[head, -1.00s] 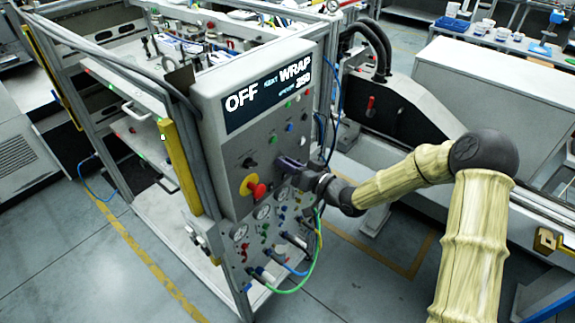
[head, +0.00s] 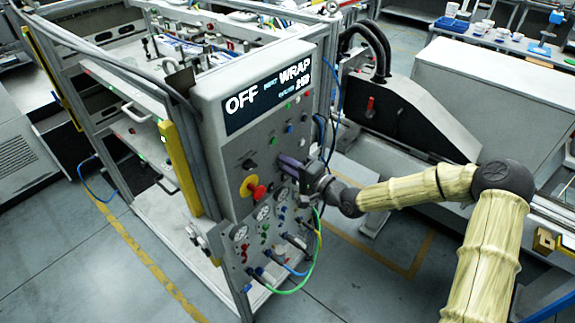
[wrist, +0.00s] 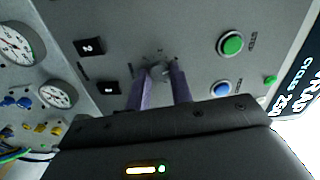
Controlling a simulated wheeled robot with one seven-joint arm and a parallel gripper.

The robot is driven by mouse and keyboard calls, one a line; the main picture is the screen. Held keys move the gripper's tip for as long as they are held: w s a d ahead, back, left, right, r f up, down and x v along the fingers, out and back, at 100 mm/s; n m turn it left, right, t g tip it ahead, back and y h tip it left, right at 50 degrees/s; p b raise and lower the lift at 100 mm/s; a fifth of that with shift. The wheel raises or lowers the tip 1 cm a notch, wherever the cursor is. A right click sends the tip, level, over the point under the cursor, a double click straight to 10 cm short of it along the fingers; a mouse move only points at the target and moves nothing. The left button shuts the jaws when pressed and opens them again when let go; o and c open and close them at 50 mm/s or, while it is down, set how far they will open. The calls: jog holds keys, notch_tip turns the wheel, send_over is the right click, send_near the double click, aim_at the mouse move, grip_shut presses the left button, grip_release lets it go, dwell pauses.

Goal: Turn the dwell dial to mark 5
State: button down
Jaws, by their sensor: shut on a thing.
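The dwell dial (wrist: 159,72) is a small grey knob on the panel in the wrist view, with faint marks around it that are too small to read. My gripper (wrist: 158,80) has its two purple fingers on either side of the dial and is shut on it. In the head view my gripper (head: 284,164) reaches the lower right of the grey control panel (head: 222,158) from the right. The dial is hidden there behind the fingers, and its setting cannot be told.
A red knob on a yellow disc (head: 256,190) sits left of my gripper. Green (wrist: 231,43) and blue (wrist: 221,89) buttons and black switches (wrist: 89,47) surround the dial. The display (head: 268,88) reads OFF and WRAP. Gauges and looped hoses (head: 300,286) lie below.

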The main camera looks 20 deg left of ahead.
jog(key=shift+f+m, duration=0.2)
jog(key=shift+m, duration=1.4)
jog(key=c, duration=1.2)
grip_release()
jog(key=shift+r, duration=0.1)
jog(key=shift+c, duration=0.2)
jog(key=shift+d, duration=0.1)
jog(key=b+v, duration=0.5)
jog(key=v, duration=1.2)
jog(key=shift+s+d, duration=0.15)
